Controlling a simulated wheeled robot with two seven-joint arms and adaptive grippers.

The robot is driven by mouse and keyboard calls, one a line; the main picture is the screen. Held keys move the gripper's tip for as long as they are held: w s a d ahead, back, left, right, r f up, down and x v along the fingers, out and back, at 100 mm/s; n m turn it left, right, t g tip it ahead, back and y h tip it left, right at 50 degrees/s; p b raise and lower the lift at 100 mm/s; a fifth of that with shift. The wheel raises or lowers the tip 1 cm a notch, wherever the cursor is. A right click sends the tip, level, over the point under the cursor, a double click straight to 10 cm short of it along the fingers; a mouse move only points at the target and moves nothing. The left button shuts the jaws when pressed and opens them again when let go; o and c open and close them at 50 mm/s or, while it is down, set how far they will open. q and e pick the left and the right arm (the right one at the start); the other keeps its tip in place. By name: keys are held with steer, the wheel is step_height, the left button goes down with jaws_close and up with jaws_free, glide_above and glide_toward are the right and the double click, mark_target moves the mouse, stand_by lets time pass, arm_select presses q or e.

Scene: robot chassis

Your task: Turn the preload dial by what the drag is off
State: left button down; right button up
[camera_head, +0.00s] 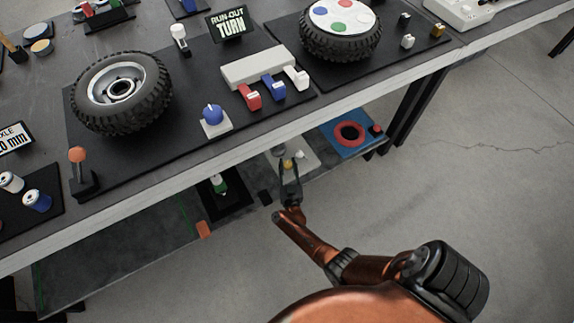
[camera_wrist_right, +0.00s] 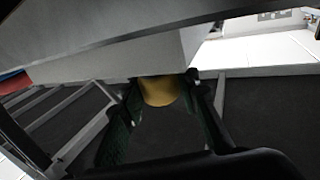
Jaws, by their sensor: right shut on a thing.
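My right gripper (camera_head: 289,182) is below the table top, at the lower shelf's front edge. In the right wrist view its two dark fingers (camera_wrist_right: 165,118) stand on either side of a yellow knob (camera_wrist_right: 159,90) and are shut on it. The yellow knob (camera_head: 288,164) shows small in the head view, against a pale panel (camera_head: 306,157) on the shelf. Its markings and angle cannot be read. A blue dial (camera_head: 212,114) on a white base stands on the table top, clear of the gripper. My left gripper is out of view.
The table edge (camera_head: 240,122) overhangs the gripper. A blue plate with a red ring (camera_head: 350,133) lies to the right on the shelf, a dark tray (camera_head: 224,195) to the left. A RUN-OUT TURN sign (camera_head: 228,24) stands between two wheels above.

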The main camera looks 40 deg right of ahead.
mark_target(288, 169)
steer(key=o, duration=0.9)
steer(key=shift+w+a, duration=0.1)
steer(key=shift+a, duration=0.1)
steer(key=shift+o, duration=1.3)
steer(key=shift+d, duration=0.1)
steer(key=v, duration=0.7)
steer(key=shift+s, duration=0.25)
